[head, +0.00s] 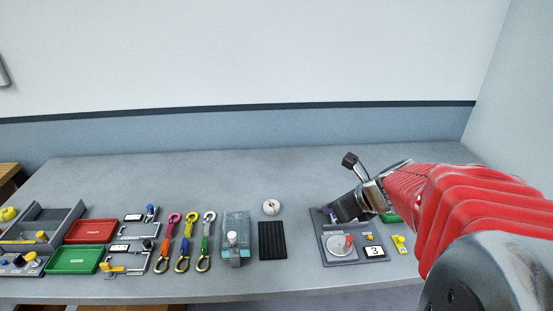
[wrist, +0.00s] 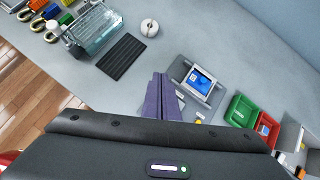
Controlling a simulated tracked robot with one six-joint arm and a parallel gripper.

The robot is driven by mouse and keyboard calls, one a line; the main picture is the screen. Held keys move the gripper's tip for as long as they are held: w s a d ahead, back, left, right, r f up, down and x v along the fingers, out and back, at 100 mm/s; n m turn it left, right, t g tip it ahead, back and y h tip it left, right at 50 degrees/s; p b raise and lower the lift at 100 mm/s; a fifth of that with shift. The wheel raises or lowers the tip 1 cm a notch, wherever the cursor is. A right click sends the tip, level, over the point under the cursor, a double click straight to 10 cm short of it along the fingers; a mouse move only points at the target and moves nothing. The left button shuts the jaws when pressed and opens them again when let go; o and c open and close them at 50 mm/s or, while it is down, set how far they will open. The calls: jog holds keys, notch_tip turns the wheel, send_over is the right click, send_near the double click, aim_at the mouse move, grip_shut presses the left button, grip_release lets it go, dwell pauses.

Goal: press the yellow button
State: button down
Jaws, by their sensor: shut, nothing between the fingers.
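A grey panel (head: 328,254) near the right of the bench carries a round dial with a red pointer, a small yellow button (head: 369,237) and a card marked 3.
A yellow tag-like piece (head: 399,243) lies right of the panel. Left of it are a black ribbed mat (head: 272,240), a white roll (head: 271,207), a clear box (head: 236,225), several hooks and straps, and red (head: 91,231) and green (head: 75,260) trays. The bench behind is clear.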

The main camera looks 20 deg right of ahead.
jog(key=s+d+f+m+h, duration=0.2)
jog(key=d+f+m, duration=0.2)
jog(key=d+m, duration=1)
jog(key=shift+s+d+t+h, duration=0.2)
jog(key=shift+d+t+h, duration=0.2)
jog(key=shift+d, duration=0.3)
jog(key=shift+f, duration=4.4)
jog(key=shift+f, duration=0.75)
jog(key=shift+r, duration=0.85)
jog(key=shift+r, duration=2.5)
